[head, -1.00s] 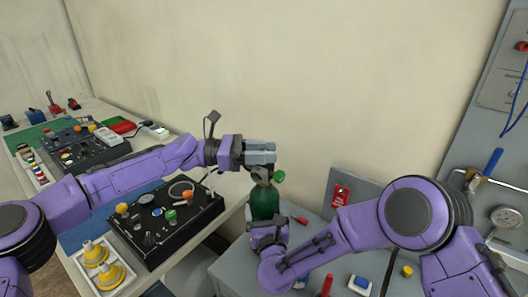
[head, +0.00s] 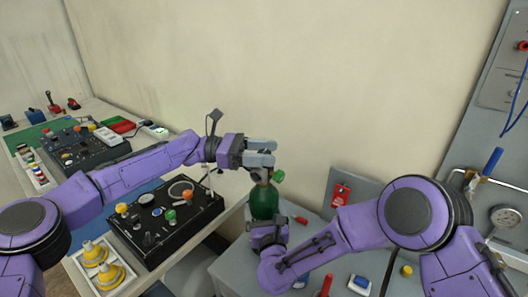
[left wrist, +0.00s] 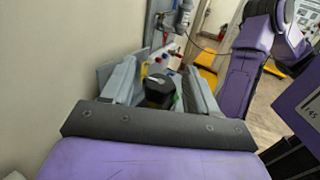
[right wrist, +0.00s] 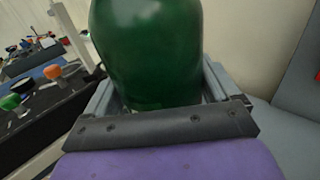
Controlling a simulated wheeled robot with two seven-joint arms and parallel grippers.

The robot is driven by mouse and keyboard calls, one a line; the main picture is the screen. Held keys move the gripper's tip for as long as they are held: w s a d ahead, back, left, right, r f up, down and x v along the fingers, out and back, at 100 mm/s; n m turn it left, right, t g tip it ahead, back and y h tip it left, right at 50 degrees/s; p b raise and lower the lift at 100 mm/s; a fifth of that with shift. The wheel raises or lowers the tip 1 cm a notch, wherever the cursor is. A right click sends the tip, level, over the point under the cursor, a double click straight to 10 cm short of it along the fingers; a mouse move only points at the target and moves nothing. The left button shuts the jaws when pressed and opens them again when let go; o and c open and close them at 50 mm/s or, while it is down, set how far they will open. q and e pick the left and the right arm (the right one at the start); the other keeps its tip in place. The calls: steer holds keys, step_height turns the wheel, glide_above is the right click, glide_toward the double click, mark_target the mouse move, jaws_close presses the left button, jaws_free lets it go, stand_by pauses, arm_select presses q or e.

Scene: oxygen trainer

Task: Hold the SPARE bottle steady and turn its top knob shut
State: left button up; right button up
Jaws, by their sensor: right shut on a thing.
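The green bottle (head: 265,203) stands upright at the grey cabinet's left end; no SPARE label is readable. My right gripper (head: 268,235) is shut on its lower body, and the green body (right wrist: 150,50) fills the space between the fingers in the right wrist view. My left gripper (head: 262,152) is open at the bottle's top, fingers apart. In the left wrist view the dark top knob (left wrist: 159,90) with a pale mark lies between the fingers, with visible gaps beside it. A green side fitting (head: 278,176) sticks out to the right below the left fingers.
The grey cabinet top (head: 235,270) holds a red-handled tool (head: 326,285), a blue-and-white block (head: 360,284) and a yellow cap (head: 406,271). A red tag (head: 341,195) hangs on a grey panel behind. A black control panel (head: 160,245) stands on the bench at left.

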arm_select(q)
steer(key=shift+a, duration=0.1)
steer(key=w+a, duration=0.1)
steer(key=a, duration=1)
steer(key=shift+w+a, duration=0.15)
steer(key=shift+a, duration=0.25)
